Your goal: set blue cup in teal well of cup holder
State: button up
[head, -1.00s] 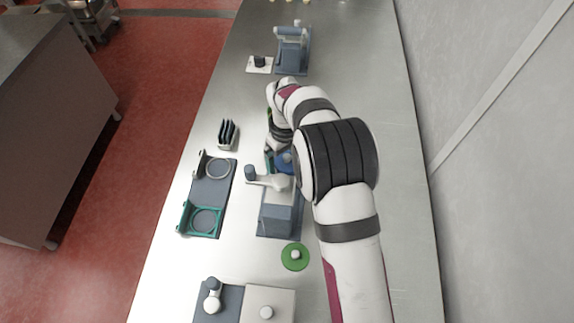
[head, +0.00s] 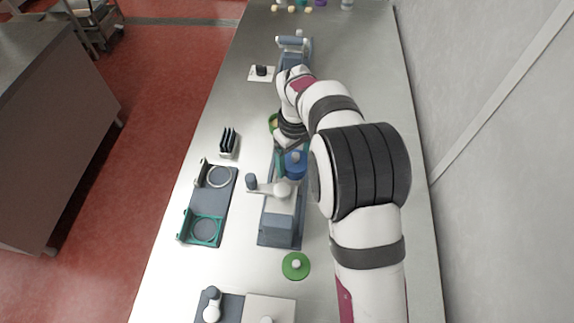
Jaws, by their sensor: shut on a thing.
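The blue cup (head: 296,168) is a round blue piece with a pale knob-like spot on top, just beyond the pale-armed machine. My gripper (head: 288,150) points down at its far left side and is shut on it; the fingertips are partly hidden, and I cannot tell whether the cup is clear of the surface. The cup holder (head: 212,200) is a dark grey plate to the left on the counter. Its teal well (head: 206,230), at the near end, is a teal ring with a raised back and looks empty. A pale ring well (head: 218,176) is at its far end, also empty.
A black rack (head: 229,142) stands beyond the holder. A green lid (head: 296,266) lies nearer. Another machine (head: 293,48) is farther back. Bare counter lies left of the holder.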

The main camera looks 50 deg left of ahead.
jog(key=w+d+r, duration=0.5)
jog(key=d, duration=0.3)
jog(key=s+a+r+n, duration=0.1)
jog(key=s+a+n, duration=0.3)
jog(key=s+a, duration=0.55)
jog(key=s+a+r+n, duration=0.2)
jog(key=s+a+n, duration=0.35)
jog(key=s, duration=0.65)
jog(key=s+f, duration=0.2)
jog(key=s, duration=0.5)
jog(key=shift+s+d+f+m, duration=0.25)
jog(key=shift+d+f+m, duration=0.4)
jog(key=shift+f, duration=1.1)
jog(key=shift+s+d+f+m, duration=0.3)
jog(key=shift+d+f+m, duration=0.25)
jog(key=shift+f, duration=1.2)
jog(key=shift+s+d+f+m, duration=0.25)
jog(key=shift+d+f+m, duration=0.4)
jog(key=shift+f, duration=1.1)
jog(key=shift+f, duration=0.65)
jog(key=o, duration=1.2)
